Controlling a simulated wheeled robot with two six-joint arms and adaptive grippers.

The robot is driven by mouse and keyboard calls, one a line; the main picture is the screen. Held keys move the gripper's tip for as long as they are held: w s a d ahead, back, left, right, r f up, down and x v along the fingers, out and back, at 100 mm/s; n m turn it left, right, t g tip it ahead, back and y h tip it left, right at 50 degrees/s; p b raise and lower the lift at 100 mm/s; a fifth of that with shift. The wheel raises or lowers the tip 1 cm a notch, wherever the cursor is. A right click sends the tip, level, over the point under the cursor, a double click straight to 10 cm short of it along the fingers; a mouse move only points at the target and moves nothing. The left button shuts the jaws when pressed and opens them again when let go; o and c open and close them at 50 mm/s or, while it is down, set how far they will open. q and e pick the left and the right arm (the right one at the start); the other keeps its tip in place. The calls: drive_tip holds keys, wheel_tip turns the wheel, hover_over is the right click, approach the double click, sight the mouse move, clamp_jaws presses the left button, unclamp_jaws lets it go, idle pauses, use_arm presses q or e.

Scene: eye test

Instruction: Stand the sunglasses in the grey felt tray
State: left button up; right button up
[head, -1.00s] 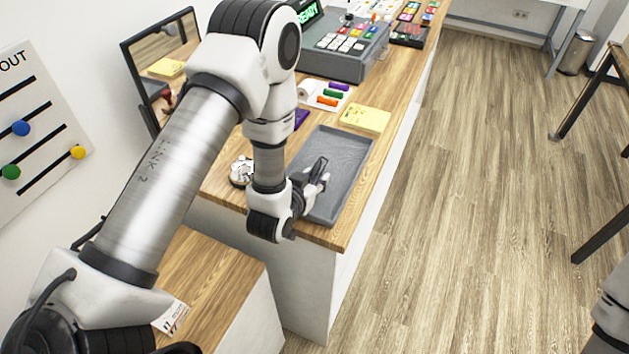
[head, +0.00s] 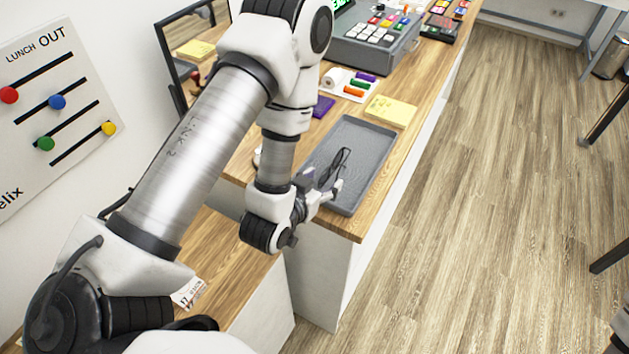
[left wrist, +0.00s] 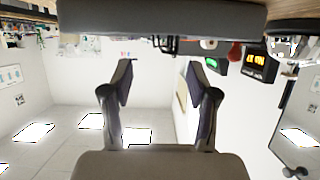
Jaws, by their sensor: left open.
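The dark sunglasses (head: 340,162) are in the near part of the grey felt tray (head: 378,150). They look upright on edge, though they are small and my gripper covers their near end. My left gripper (head: 326,186) is open at the tray's near-left edge, just on the near side of the sunglasses. I cannot tell whether a finger touches them. In the left wrist view, the open fingers (left wrist: 167,85) stand wide apart with nothing between them, and the sunglasses cannot be made out clearly. My right gripper is not in view.
A yellow notepad (head: 391,111) and a purple item (head: 322,106) lie beyond the tray. The register (head: 372,45) stands farther back and a mirror (head: 190,50) at the left. The wooden counter's right edge is close to the tray, with open floor beyond.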

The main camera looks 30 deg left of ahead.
use_arm(q)
drive_tip(key=p+v, duration=0.4)
drive_tip(key=shift+r, duration=0.35)
drive_tip(key=shift+s+f, duration=0.1)
drive_tip(key=shift+f, duration=0.2)
drive_tip(key=s+d+f+g+h, duration=0.1)
drive_tip(key=s+f+g, duration=1.2)
drive_tip(key=s, duration=0.5)
drive_tip(key=shift+s+d+f+g, duration=0.25)
drive_tip(key=shift+s+f+g, duration=0.1)
drive_tip(key=shift+f, duration=0.55)
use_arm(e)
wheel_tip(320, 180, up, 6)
